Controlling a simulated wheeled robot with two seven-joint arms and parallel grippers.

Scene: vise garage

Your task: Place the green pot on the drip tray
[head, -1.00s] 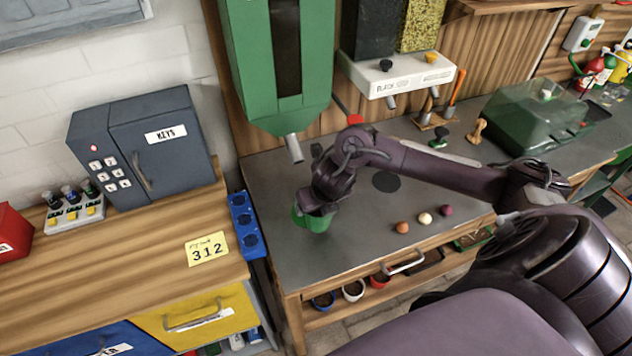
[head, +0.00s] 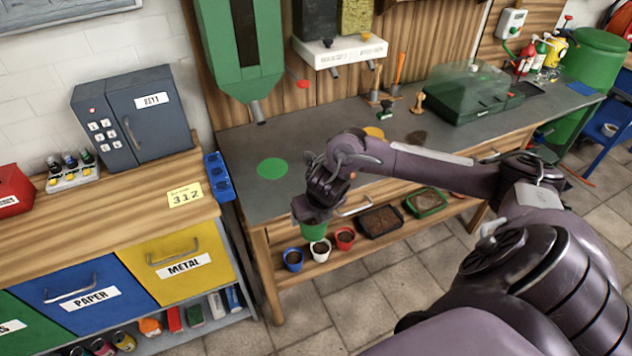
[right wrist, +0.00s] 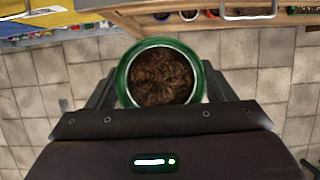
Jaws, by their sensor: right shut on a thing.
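The green pot (head: 314,231) is filled with dark soil and upright. My right gripper (head: 313,216) is shut on it and holds it in front of the workbench's front edge, near the lower shelf's pots. In the right wrist view the pot (right wrist: 125,80) is between the two fingers, seen from above. I cannot tell for sure which thing is the drip tray. A black tray (head: 380,221) with brown soil and a green tray (head: 427,202) stand on the lower shelf, to the right of the held pot. My left gripper is out of view.
Blue (head: 293,260), white (head: 320,250) and red (head: 345,238) pots stand on the lower shelf just beside and below the held pot. The workbench (head: 240,150) has a green disc (head: 272,168) on top. Tiled floor (head: 370,300) in front is clear.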

